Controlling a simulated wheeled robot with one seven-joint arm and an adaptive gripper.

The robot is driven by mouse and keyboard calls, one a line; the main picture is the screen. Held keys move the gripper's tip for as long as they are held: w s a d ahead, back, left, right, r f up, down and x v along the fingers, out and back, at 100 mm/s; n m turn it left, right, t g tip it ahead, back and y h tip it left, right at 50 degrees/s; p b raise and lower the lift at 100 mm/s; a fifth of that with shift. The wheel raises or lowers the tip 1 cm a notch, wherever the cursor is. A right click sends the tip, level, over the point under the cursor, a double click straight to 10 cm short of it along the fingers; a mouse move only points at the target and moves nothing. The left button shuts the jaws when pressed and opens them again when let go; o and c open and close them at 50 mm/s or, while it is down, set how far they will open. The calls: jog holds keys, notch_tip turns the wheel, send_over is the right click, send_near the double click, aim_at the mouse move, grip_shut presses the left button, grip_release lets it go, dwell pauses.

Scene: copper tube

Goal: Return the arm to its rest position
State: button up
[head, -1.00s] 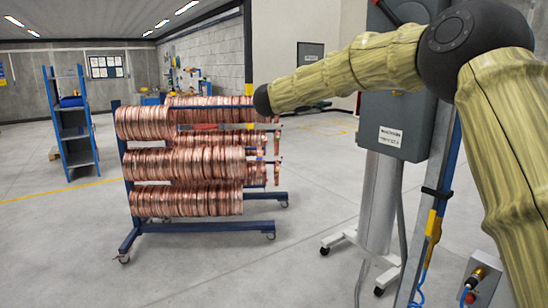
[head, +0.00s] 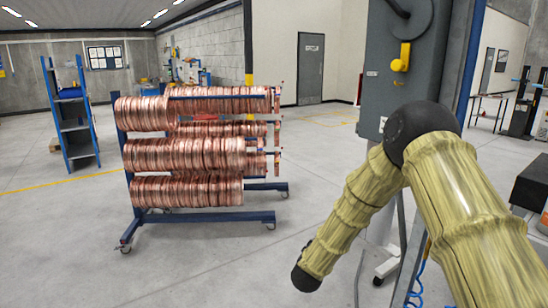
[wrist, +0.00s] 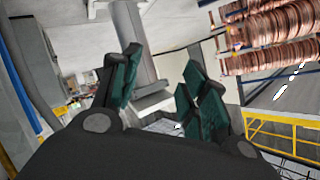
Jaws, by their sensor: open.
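My gripper (wrist: 160,95) shows in the wrist view with its dark fingers and green pads spread apart. Nothing is between the fingers. In the head view my arm, in a yellowish sleeve with black joints, bends at an elbow on the right and points down and to the left. The gripper itself does not show in the head view. The copper tube coils (head: 185,158) hang in several rows on a blue wheeled rack (head: 205,217), left of my arm and apart from it. Some coils (wrist: 270,30) also show at the upper right of the wrist view.
A grey cabinet (head: 372,65) with a yellow handle (head: 401,57) stands close behind my arm. A blue shelf (head: 70,118) stands at the far left. A yellow railing (wrist: 285,135) shows in the wrist view. The floor (head: 60,240) at the front left is clear.

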jog(key=s+d+f+n+g+y, duration=0.2)
jog(key=s+f+n+g, duration=0.1)
jog(key=s+f, duration=0.9)
jog(key=s+d+f+n+g+y, duration=0.1)
jog(key=s+d+f+n+g, duration=0.15)
jog(key=s+f, duration=0.95)
jog(key=s+d+n+g, duration=0.1)
jog(key=s+g, duration=0.1)
jog(key=s, duration=0.9)
jog(key=s+d+f+n+g, duration=0.1)
jog(key=s+n+g, duration=0.1)
jog(key=s, duration=1)
jog(key=s+d+f+n+g+y, duration=0.1)
jog(key=s+g, duration=0.2)
jog(key=s, duration=0.8)
jog(key=shift+s+d+f, duration=0.15)
jog(key=shift+d+f, duration=0.05)
jog(key=shift+f, duration=0.05)
jog(key=shift+g, duration=0.25)
